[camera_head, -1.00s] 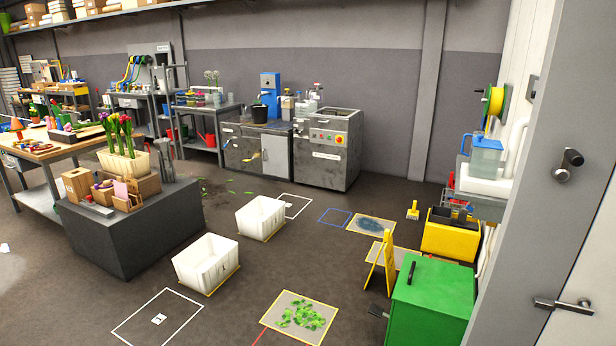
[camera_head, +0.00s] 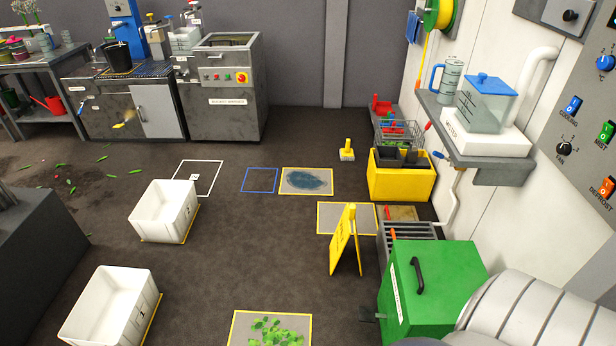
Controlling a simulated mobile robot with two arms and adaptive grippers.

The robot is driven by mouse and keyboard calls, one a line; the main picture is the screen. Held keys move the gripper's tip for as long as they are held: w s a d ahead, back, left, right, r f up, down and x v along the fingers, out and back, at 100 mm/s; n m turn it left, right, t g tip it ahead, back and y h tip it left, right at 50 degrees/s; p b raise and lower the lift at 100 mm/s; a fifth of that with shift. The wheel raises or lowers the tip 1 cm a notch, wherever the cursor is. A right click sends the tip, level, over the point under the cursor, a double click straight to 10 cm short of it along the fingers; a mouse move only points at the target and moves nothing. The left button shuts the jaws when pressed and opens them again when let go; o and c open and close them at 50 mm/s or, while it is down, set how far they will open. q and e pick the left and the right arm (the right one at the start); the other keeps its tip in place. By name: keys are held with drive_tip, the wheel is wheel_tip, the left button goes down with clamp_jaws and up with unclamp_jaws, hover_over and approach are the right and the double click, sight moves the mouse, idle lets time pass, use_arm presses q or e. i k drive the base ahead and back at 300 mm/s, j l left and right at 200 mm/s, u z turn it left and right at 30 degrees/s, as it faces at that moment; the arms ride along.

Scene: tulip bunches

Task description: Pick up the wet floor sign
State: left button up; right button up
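The yellow wet floor sign (camera_head: 343,240) stands upright on the dark floor as an open A-frame. It is right of the middle of the view, between a yellow-edged floor patch and the green bin. No gripper holds it. Neither my left nor my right gripper shows in the head view. A pale, ribbed rounded shape at the bottom right looks like part of my own arm.
A green lidded bin (camera_head: 436,287) stands close right of the sign, with a yellow crate (camera_head: 400,178) behind. White crates (camera_head: 164,211) and (camera_head: 110,308) stand left. Green leaves (camera_head: 268,330) lie on a front patch. Floor left of the sign is clear.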

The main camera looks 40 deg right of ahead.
sight(343, 234)
drive_tip(key=i+z, duration=0.4)
drive_tip(key=i+j+z, duration=0.1)
drive_tip(key=i+z, duration=0.25)
drive_tip(key=i, duration=0.15)
drive_tip(key=i+j+z, duration=0.2)
drive_tip(key=i+z, duration=0.2)
drive_tip(key=i+j+z, duration=0.35)
drive_tip(key=i+j, duration=0.05)
drive_tip(key=i, duration=0.05)
